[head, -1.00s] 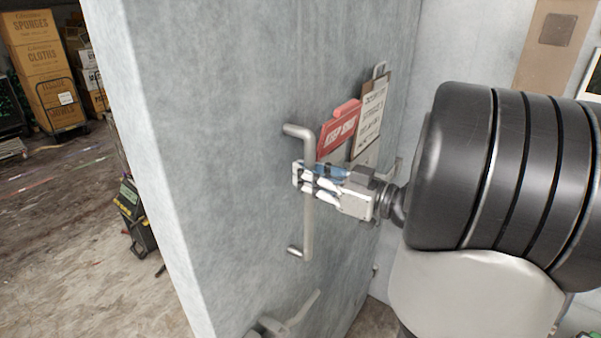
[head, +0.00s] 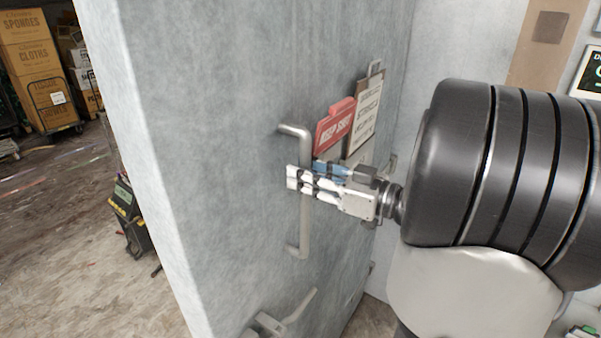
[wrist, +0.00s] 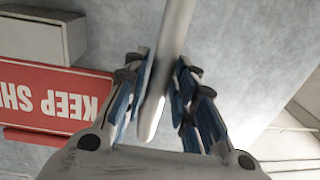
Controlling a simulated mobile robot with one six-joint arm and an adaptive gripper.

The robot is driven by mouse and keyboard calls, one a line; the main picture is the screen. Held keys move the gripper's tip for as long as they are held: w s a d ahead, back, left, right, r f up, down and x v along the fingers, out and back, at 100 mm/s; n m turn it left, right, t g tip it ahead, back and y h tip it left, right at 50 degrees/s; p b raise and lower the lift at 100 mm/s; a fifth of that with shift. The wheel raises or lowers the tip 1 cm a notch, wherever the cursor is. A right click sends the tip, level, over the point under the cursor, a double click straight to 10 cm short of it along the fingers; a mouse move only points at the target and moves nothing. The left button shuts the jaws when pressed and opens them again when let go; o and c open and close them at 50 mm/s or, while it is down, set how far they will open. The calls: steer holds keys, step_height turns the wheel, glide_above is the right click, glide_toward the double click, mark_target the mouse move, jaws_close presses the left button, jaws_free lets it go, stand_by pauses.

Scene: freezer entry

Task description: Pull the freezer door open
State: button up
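The grey freezer door (head: 225,110) fills the middle of the head view, its near vertical edge showing on the left. A metal bar handle (head: 306,228) stands upright on its face. My gripper (head: 300,180) reaches it from the right, its fingers around the middle of the bar. In the wrist view, the bar (wrist: 176,30) runs between the blue-padded fingers (wrist: 162,85), which appear to press on it from both sides. A lever latch (head: 290,315) sits lower on the door. The door's hinge side is not clearly visible.
Left of the door edge is open floor (head: 60,230), with a black-and-yellow item (head: 130,215) and a cart of boxes (head: 50,105). A pale wall (head: 465,40) is at right.

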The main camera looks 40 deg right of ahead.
steer(key=v, duration=1.1)
steer(key=shift+w, duration=0.15)
